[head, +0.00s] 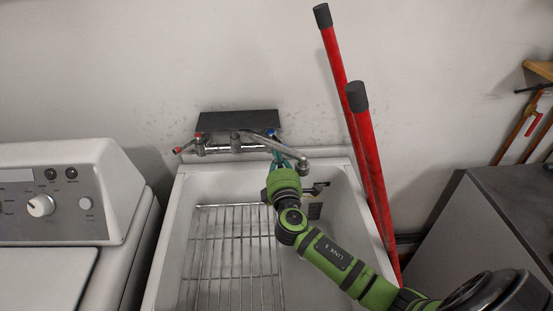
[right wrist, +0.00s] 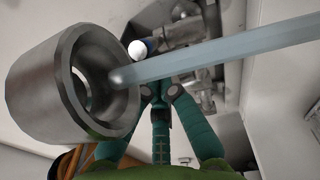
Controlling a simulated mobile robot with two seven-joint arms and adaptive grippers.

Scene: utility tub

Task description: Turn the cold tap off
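The wall tap (head: 235,146) has a red-marked handle (head: 188,145) at left and a blue-marked cold handle (head: 271,133) at right. Its spout (head: 275,144) reaches right over the tub (head: 170,235). My right gripper (head: 277,153) is beside the spout, just below the cold handle; contact is unclear. In the right wrist view the spout's round mouth (right wrist: 95,80) is large and close, with a pale water stream (right wrist: 225,58) coming from it. My left gripper is not seen.
A wire rack (head: 235,250) lies in the tub. A white washer (head: 60,200) stands close at left. Two red poles (head: 345,90) lean at the tub's right side. A grey cabinet (head: 480,235) stands further right.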

